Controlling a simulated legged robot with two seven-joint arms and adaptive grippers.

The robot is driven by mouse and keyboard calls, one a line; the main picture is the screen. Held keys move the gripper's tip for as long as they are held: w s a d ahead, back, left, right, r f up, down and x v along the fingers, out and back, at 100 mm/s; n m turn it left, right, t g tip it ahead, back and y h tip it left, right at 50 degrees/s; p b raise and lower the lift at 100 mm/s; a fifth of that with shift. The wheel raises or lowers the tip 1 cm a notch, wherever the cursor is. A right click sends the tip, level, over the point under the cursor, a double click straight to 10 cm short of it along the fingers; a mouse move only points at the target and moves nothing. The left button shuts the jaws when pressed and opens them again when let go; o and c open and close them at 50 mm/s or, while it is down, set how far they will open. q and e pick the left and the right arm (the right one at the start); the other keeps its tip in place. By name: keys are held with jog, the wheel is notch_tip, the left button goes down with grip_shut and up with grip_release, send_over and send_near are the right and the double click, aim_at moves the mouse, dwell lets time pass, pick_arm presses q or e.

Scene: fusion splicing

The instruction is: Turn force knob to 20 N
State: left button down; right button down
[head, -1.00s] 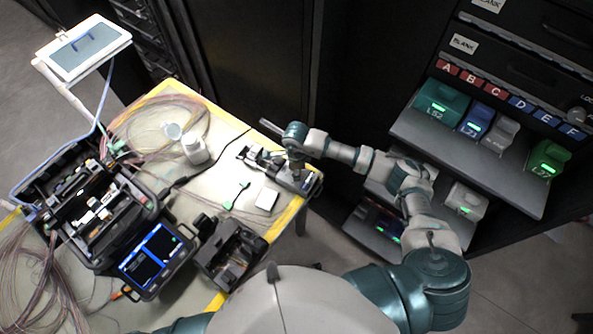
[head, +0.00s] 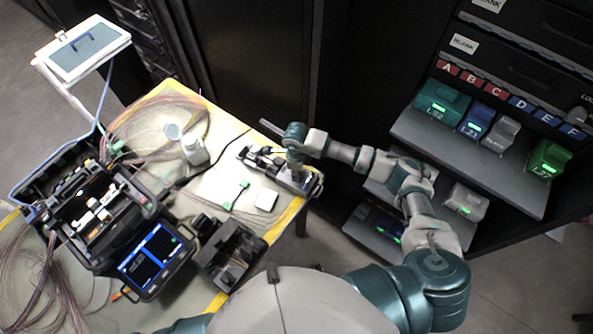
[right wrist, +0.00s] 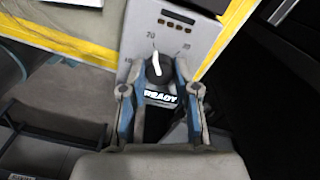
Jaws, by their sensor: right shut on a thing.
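The force knob (right wrist: 154,68) is a dark dial with a white pointer on a light grey panel (right wrist: 187,36) in the right wrist view. Marks that look like "70" and another number stand near it; the pointer leans slightly left of straight up. My right gripper (right wrist: 158,78) is shut on the knob, one blue-grey finger on each side. A "READY" label shows just below it. My left gripper is not in view.
A splicer with a blue screen (head: 150,257) stands on the table's left. A rack shelf (head: 470,165) with lit modules stands at the right.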

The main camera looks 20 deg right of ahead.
jog(key=c, duration=1.1)
grip_release()
jog(key=shift+w, duration=0.1)
jog(key=shift+c, duration=0.2)
notch_tip(320, 180, up, 12)
